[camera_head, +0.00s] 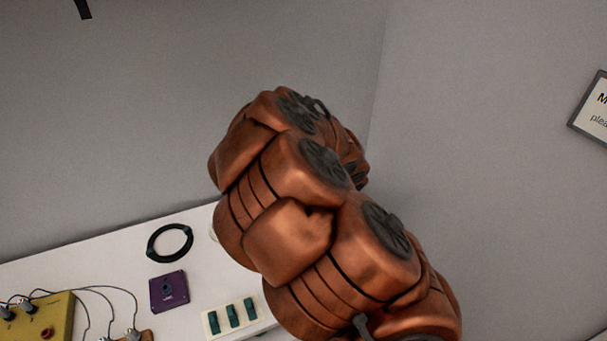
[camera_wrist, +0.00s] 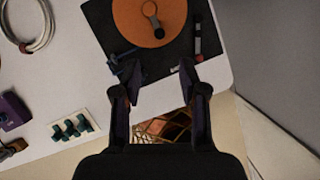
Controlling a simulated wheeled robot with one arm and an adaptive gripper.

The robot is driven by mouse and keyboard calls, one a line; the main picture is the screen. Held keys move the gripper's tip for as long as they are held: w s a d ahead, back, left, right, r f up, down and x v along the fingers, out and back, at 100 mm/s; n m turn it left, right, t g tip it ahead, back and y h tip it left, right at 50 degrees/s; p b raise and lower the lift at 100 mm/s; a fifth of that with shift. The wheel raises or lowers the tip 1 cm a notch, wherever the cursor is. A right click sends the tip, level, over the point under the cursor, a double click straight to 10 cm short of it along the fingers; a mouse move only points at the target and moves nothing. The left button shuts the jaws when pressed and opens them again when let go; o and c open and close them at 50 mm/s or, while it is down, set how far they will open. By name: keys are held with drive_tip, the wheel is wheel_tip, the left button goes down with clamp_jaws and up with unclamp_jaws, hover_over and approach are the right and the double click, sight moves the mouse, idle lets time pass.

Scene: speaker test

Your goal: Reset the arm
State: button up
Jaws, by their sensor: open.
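My arm, copper-coloured with dark joint caps, fills the middle of the head view, raised in front of the wall corner. My gripper is hidden behind the arm in the head view. In the wrist view my gripper (camera_wrist: 161,84) points at the table's edge, its two dark fingers spread apart with nothing between them. Past the fingertips lies a dark turntable (camera_wrist: 112,22) with an orange disc (camera_wrist: 140,14) on it. The fingertips overlap its near edge in the picture; I cannot tell how far above it they are.
The white table (camera_head: 110,247) holds a black ring (camera_head: 152,243), a purple box (camera_head: 168,291), a white panel with green switches (camera_head: 232,317) and a yellow box with wires (camera_head: 47,318). A coiled cable (camera_wrist: 47,30) lies at the wrist view's left. A sign (camera_head: 592,108) hangs on the right wall.

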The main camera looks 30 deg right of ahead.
drive_tip(key=w+d+r+m+t+h, duration=0.2)
drive_tip(key=r+m, duration=0.2)
drive_tip(key=r, duration=0.2)
drive_tip(key=w+d+r+m+t+h, duration=0.1)
drive_tip(key=w+d+r+m+h, duration=0.1)
drive_tip(key=r+m, duration=0.3)
drive_tip(key=s+d+r+m+g+h, duration=0.1)
drive_tip(key=s+d+r+m+h, duration=0.15)
drive_tip(key=s+r+m, duration=0.35)
drive_tip(key=s+a+f+m+g+y, duration=0.2)
drive_tip(key=s+a+m+g+y, duration=0.2)
drive_tip(key=s+a+m, duration=0.3)
drive_tip(key=s+a+f+m+g+y, duration=0.2)
drive_tip(key=s+a+m, duration=0.6)
drive_tip(key=s+a, duration=0.9)
drive_tip(key=shift+s+a+m+g+y, duration=0.15)
drive_tip(key=shift+a+m+g+y, duration=0.2)
drive_tip(key=shift+g+y, duration=0.75)
